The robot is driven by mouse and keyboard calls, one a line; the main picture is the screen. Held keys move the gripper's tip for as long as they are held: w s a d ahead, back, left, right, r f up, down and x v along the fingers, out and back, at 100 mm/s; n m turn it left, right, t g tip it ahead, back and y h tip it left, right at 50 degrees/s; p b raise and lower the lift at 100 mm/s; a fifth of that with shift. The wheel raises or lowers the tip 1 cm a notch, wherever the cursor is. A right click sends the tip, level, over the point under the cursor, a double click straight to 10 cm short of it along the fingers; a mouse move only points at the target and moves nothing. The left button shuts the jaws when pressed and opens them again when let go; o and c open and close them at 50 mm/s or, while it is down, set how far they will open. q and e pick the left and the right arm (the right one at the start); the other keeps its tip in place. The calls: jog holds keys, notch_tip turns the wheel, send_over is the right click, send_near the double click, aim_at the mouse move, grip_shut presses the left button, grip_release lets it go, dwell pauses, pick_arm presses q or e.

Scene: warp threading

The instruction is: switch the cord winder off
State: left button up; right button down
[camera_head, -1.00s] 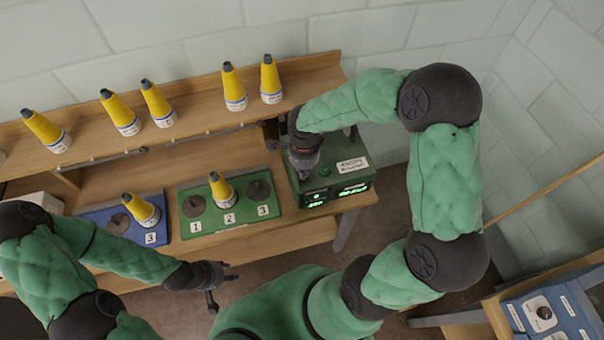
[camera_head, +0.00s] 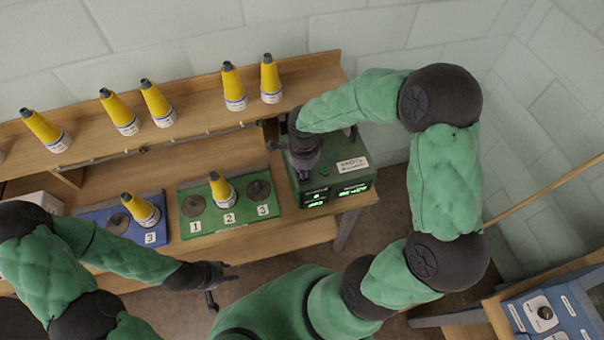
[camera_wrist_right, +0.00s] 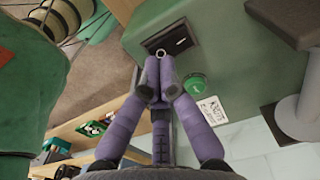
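A green machine box (camera_head: 345,180) with lit green displays (camera_head: 350,189) and a partly readable white label (camera_head: 353,164) stands at the bench's right end. I cannot confirm from the label that it is the cord winder. My right gripper (camera_head: 305,170) is over its left part. In the right wrist view, my right gripper (camera_wrist_right: 157,80) has its fingertips together, in front of a dark switch plate (camera_wrist_right: 172,40) with a small metal ring-like tip (camera_wrist_right: 161,54). Contact is unclear. A green round button (camera_wrist_right: 195,85) is beside it. My left gripper (camera_head: 221,286) is open and empty before the bench.
A green board (camera_head: 237,222) and a blue board (camera_head: 176,220) each carry a yellow cone. Several yellow cones stand on the shelf (camera_head: 190,119) behind. A blue panel with a knob (camera_head: 544,313) is at lower right. Floor is clear before the bench.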

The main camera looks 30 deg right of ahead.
aim_at(304, 179)
jog(key=shift+f+b, duration=1.05)
jog(key=shift+b, duration=0.05)
dwell(0.6)
jog(key=shift+r, duration=0.15)
jog(key=shift+r+p, duration=0.25)
jog(key=shift+p, duration=0.05)
jog(key=shift+r+p, duration=1.6)
jog(key=shift+r, duration=1.55)
jog(key=shift+s+f, duration=0.1)
